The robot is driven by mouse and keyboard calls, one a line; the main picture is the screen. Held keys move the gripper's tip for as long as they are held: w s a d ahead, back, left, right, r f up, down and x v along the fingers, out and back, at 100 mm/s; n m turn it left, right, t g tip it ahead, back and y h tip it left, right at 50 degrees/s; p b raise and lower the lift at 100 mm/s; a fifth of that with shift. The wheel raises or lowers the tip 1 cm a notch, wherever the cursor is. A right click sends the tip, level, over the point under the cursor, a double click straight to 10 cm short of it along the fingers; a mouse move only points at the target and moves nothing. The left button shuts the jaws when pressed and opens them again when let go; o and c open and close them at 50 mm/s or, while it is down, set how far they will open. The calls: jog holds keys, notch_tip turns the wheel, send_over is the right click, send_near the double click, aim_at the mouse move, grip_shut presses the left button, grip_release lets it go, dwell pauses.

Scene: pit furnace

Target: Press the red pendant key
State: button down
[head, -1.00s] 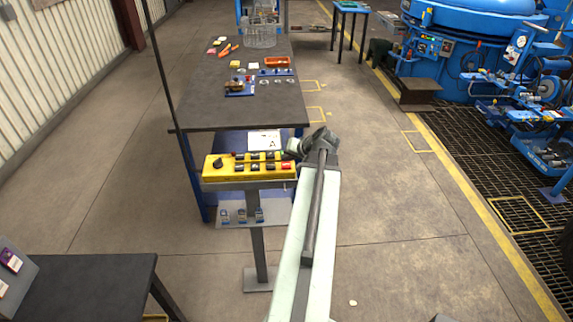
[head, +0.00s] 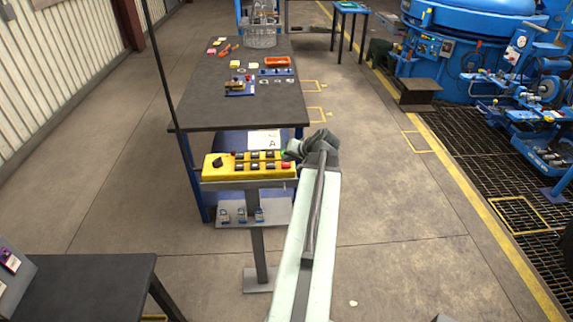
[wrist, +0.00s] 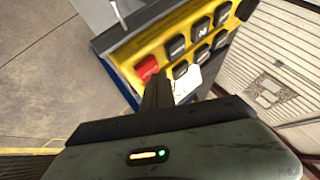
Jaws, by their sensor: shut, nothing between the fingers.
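The yellow pendant box (head: 219,170) lies on a grey stand, with several black keys and a dark knob at its left end. The red pendant key (head: 286,165) is at its right end. In the wrist view the red key (wrist: 147,68) sits at the near left of the yellow panel, with black keys beside it. My gripper (wrist: 158,84) is shut and empty, its dark fingertips just right of and below the red key in that view. I cannot tell whether they touch the panel. In the head view the fingertips are hidden behind my wrist.
A dark-topped workbench (head: 200,105) with small parts and an orange tray (head: 277,61) stands behind the pendant. A dark table (head: 80,280) is at the lower left. The floor on the right is clear up to the yellow line.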

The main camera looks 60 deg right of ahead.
aim_at(287, 165)
jog(key=shift+f+b, duration=0.5)
dwell(0.4)
jog(key=shift+r, duration=0.15)
jog(key=shift+r+p, duration=0.8)
jog(key=shift+p, duration=0.15)
notch_tip(287, 165, up, 5)
jog(key=p, duration=0.5)
jog(key=shift+r, duration=0.1)
jog(key=shift+a, duration=0.1)
